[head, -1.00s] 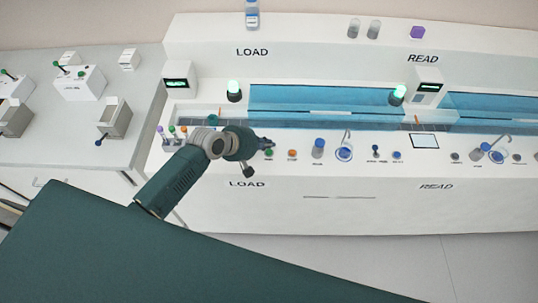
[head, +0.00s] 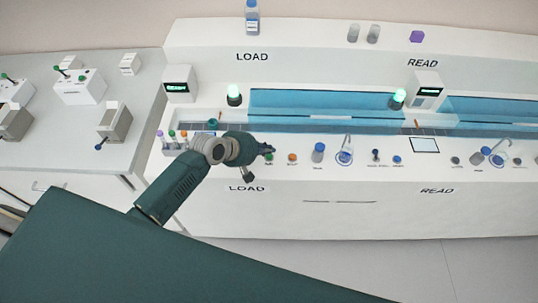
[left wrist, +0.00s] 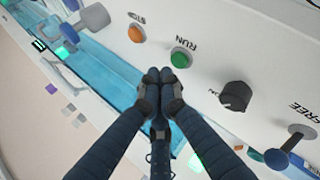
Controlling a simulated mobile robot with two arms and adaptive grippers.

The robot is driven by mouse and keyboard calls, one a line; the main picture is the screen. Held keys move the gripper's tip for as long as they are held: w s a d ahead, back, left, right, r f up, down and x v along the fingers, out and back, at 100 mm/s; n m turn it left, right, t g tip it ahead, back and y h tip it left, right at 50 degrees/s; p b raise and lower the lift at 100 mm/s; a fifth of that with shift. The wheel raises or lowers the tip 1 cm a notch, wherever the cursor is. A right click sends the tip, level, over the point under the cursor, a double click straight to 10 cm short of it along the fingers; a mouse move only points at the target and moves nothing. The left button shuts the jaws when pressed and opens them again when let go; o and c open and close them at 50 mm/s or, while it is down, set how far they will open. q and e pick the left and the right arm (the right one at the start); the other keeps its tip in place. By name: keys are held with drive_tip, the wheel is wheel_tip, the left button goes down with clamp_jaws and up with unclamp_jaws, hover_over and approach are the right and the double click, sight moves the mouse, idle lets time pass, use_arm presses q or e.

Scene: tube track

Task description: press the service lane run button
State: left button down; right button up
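A green button labelled RUN (left wrist: 181,58) sits on the white panel in the left wrist view, beside an orange STOP button (left wrist: 137,33). In the head view the green button (head: 268,160) is small, on the front panel above the lower LOAD label. My left gripper (left wrist: 158,76) has its dark fingertips together, with nothing seen between them. The tips lie beside the green button in the picture, and I see no clear contact. In the head view the left gripper (head: 266,149) is just above the button. No label reading service lane is legible. My right gripper is out of view.
A black knob (left wrist: 235,95) and a lever (left wrist: 290,143) are on the same panel. A blue channel (head: 330,102) runs behind the buttons. A bench at left holds a control box (head: 80,88) and a grey box (head: 114,122) with a lever. Floor is clear at lower right.

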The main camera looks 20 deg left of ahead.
use_arm(q)
drive_tip(key=shift+f, duration=0.2)
idle(0.4)
drive_tip(key=shift+f, duration=0.25)
